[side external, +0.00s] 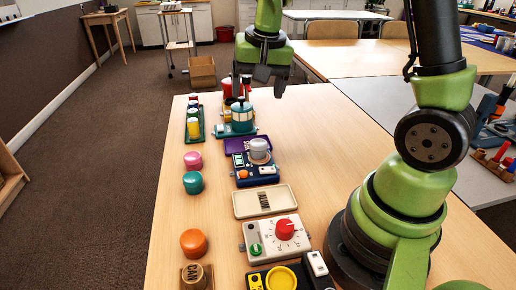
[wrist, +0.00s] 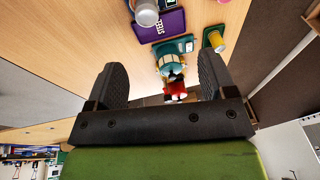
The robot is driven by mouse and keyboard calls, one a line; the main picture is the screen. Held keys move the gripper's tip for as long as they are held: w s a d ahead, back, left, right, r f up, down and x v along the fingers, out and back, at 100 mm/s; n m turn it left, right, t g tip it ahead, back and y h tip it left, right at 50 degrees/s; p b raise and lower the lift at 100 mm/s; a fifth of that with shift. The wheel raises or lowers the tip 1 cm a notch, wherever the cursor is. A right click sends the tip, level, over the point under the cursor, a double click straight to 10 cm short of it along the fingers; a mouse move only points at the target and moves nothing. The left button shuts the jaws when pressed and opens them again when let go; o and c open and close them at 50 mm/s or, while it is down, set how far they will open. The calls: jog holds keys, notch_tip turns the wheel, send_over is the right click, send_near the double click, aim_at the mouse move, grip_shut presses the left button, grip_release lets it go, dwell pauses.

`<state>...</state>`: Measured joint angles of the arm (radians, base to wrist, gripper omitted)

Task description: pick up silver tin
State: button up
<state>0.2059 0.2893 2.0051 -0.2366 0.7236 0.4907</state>
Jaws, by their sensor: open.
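The silver tin (side external: 258,146) is a short grey cylinder, upright, by the purple plate (side external: 236,143) and the dark blue box with an orange knob (side external: 255,178). I cannot tell exactly what it stands on. In the wrist view, the tin (wrist: 146,14) is partly cut off by the top edge, beside the purple plate with lettering (wrist: 160,27). My gripper (side external: 261,87) is open and empty, above and beyond the tin, over the far end of the table. In the wrist view, my gripper (wrist: 163,75) has its fingers spread, with a teal and red item between and beyond them.
A teal item (side external: 242,118) stands behind the tin. A green rack with jars (side external: 194,122), a pink pot (side external: 193,160), a teal pot (side external: 193,183) and an orange pot (side external: 193,243) line the left side. A cream tray (side external: 240,211) and a red-dial box (side external: 264,241) lie nearer.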

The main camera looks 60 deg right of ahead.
jog(key=shift+m+g, duration=0.7)
jog(key=shift+g, duration=0.1)
jog(key=d+f, duration=0.1)
jog(key=f, duration=0.1)
jog(key=w+d+f, duration=0.1)
jog(key=f, duration=0.2)
jog(key=w+d+f, duration=0.1)
jog(key=f, duration=0.2)
jog(key=shift+w+d, duration=0.1)
jog(key=shift+d, duration=0.2)
send_over(258, 143)
jog(key=f, duration=0.4)
jog(key=shift+s+a+f, duration=0.15)
jog(key=shift+s+a, duration=0.1)
jog(key=f, duration=0.5)
jog(key=shift+w+d+f, duration=0.25)
jog(key=shift+f, duration=0.05)
jog(key=shift+c, duration=0.2)
jog(key=c, duration=1)
jog(key=shift+r, duration=0.15)
